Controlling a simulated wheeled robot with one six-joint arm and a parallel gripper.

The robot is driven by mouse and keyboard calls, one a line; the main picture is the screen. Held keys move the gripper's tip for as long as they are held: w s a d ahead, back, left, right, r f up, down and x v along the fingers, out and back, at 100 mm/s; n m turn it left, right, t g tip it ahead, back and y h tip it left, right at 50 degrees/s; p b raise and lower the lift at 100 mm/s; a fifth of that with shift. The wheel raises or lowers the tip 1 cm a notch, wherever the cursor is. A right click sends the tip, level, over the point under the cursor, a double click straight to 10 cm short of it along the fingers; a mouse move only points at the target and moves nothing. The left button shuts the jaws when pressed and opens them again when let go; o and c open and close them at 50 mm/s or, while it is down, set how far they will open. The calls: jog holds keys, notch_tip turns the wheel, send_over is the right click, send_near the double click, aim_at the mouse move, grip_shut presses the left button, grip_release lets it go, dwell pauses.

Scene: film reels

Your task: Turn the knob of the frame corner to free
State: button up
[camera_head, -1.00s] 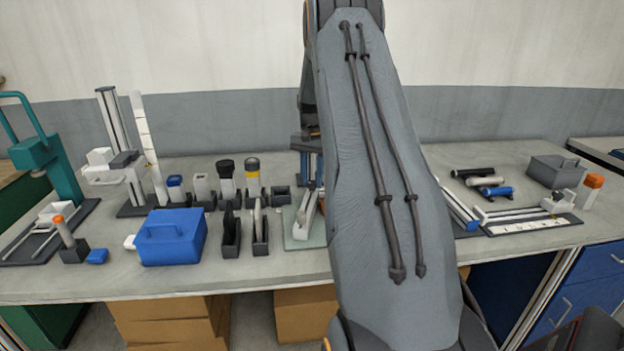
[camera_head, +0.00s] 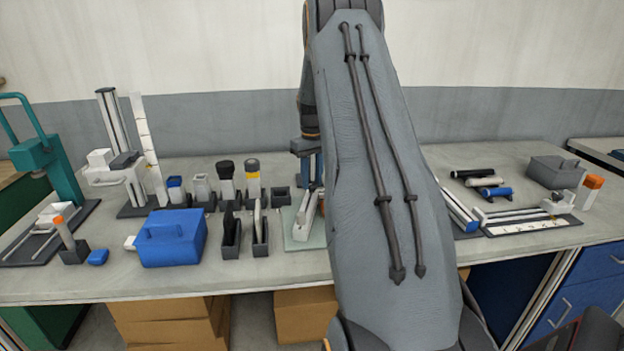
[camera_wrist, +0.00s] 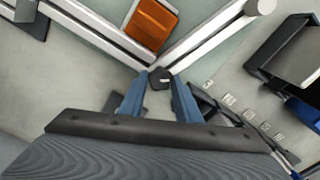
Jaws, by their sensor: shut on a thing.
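The frame corner, where two white bars meet at an angle, shows in the wrist view with one bar (camera_wrist: 105,35) running up left and the other (camera_wrist: 215,40) up right. A small black knob (camera_wrist: 160,79) sits at their meeting point. My gripper (camera_wrist: 160,84) has its two blue fingers closed around the knob, one on each side. An orange block (camera_wrist: 152,24) lies between the bars. In the head view, the frame (camera_head: 305,212) stands on a pale green mat (camera_head: 296,240), partly hidden behind my arm. The knob and fingertips are hidden there.
A dark holder (camera_wrist: 280,50) stands right of the frame in the wrist view. In the head view, slotted dark holders (camera_head: 232,238) and a blue box (camera_head: 172,238) stand left of the mat. A measuring rail (camera_head: 530,226) lies to the right.

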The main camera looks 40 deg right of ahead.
aim_at(312, 184)
jog(key=n, duration=0.7)
jog(key=shift+r, duration=0.1)
dwell(0.5)
jog(key=o, duration=1.1)
jog(key=shift+c, duration=0.2)
jog(key=shift+r+b, duration=0.85)
jog(key=shift+r, duration=3)
